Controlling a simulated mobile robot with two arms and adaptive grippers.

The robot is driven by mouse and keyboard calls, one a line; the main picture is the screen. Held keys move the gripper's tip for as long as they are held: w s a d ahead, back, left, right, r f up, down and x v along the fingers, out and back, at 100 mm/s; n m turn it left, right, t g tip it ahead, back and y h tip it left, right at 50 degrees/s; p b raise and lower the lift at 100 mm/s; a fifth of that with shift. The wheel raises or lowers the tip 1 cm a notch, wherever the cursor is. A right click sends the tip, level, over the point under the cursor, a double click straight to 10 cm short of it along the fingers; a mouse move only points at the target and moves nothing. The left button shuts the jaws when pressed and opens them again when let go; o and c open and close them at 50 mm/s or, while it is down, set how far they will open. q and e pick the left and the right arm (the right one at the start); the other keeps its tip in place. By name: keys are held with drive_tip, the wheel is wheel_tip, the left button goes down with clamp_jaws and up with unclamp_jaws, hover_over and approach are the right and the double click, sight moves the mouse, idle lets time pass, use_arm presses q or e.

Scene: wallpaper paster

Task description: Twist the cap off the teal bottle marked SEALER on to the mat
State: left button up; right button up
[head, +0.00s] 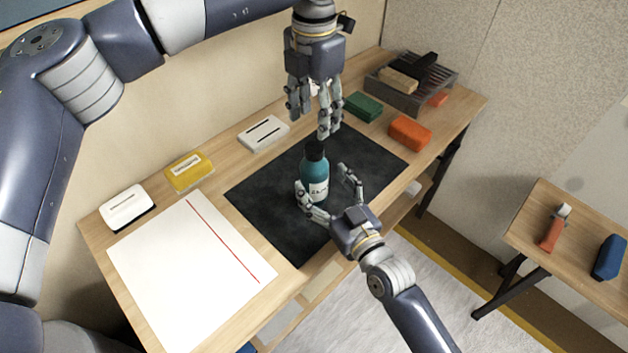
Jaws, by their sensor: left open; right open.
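The teal bottle (314,178) stands upright on the black mat (266,205), with its black cap (316,149) on top and a white label partly covered by a finger. My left gripper (313,122) is open and points down just above the cap, with fingertips close to it; I cannot tell whether they touch. My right gripper (328,190) is open at the lower part of the bottle, one finger in front of its left side and the other apart on its right.
A white sheet with a red line (190,270) lies left of the mat. Yellow (189,171) and white (264,133) boxes line the wall side. Green (364,106) and orange (410,132) blocks and a grey tray (402,100) lie at the right. A side table (585,231) stands apart.

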sight(314, 147)
drive_tip(key=shift+x, duration=2.15)
clamp_jaws()
use_arm(q)
drive_tip(key=m, duration=1.9)
drive_tip(key=shift+m, duration=0.3)
drive_tip(key=m, duration=0.7)
drive_tip(key=shift+f, duration=4)
